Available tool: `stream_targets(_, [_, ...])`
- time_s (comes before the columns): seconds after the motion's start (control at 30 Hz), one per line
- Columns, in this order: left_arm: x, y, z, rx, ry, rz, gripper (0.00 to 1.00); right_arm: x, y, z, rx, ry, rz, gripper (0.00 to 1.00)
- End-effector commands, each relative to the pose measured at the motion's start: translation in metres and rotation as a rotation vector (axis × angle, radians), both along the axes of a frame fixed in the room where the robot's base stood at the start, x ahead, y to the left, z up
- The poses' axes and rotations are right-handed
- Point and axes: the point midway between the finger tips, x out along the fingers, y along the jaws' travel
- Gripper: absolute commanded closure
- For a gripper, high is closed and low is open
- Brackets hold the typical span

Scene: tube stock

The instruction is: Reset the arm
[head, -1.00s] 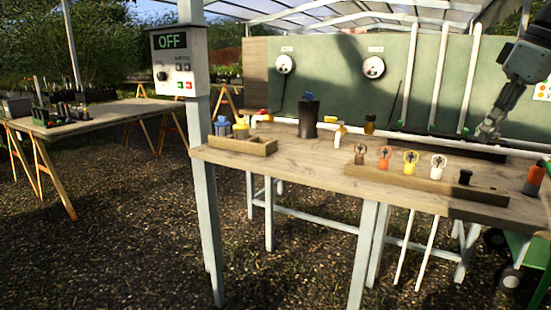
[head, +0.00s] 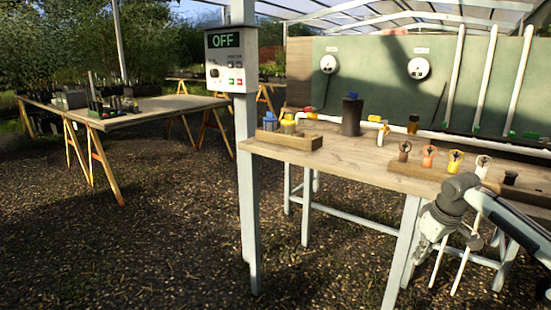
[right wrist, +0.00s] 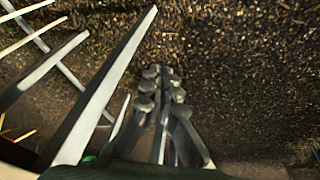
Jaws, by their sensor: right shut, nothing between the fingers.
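My right arm comes in from the right in the head view. My right gripper (head: 418,262) hangs pointing down in front of the wooden workbench (head: 350,156), below the level of its top. It is shut and empty. In the right wrist view its fingers (right wrist: 160,72) are together over the mulch-covered ground, with the pale bench legs (right wrist: 105,85) to their left. My left gripper is not in view.
A rack with several coloured clips (head: 428,156) stands at the bench's front right. A wooden tray (head: 300,142), a dark canister (head: 352,116) and a control box reading OFF (head: 231,60) are further left. Open ground lies before the bench.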

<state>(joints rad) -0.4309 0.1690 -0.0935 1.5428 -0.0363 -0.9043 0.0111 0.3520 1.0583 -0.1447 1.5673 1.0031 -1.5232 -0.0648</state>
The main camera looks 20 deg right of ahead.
Motion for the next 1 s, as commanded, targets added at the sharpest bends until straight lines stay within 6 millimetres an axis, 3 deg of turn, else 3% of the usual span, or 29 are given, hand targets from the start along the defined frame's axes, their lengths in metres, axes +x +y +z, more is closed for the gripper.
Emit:
stream_targets(0.03, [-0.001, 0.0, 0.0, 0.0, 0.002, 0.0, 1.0, -0.004, 0.017, -0.044, 0.005, 0.014, 0.004, 1.0])
stream_targets(0.2, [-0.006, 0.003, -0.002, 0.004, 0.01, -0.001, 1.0, -0.032, 0.061, -0.164, -0.017, 0.03, 0.005, 1.0])
stream_targets(0.37, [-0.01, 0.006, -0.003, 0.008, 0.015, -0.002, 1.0, -0.084, 0.112, -0.263, -0.034, 0.044, 0.009, 1.0])
stream_targets(0.5, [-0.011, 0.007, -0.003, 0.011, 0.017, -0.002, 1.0, -0.147, 0.162, -0.333, -0.046, 0.058, 0.017, 1.0])
stream_targets(0.6, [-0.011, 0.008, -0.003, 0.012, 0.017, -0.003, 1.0, -0.193, 0.196, -0.368, -0.054, 0.067, 0.022, 1.0])
stream_targets(0.73, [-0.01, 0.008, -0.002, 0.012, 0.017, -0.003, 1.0, -0.238, 0.229, -0.394, -0.063, 0.073, 0.03, 1.0])
stream_targets(0.87, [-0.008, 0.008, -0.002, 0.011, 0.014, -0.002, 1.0, -0.262, 0.246, -0.405, -0.069, 0.077, 0.036, 1.0])
stream_targets(1.0, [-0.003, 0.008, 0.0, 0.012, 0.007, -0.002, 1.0, -0.267, 0.25, -0.407, -0.073, 0.075, 0.04, 1.0])
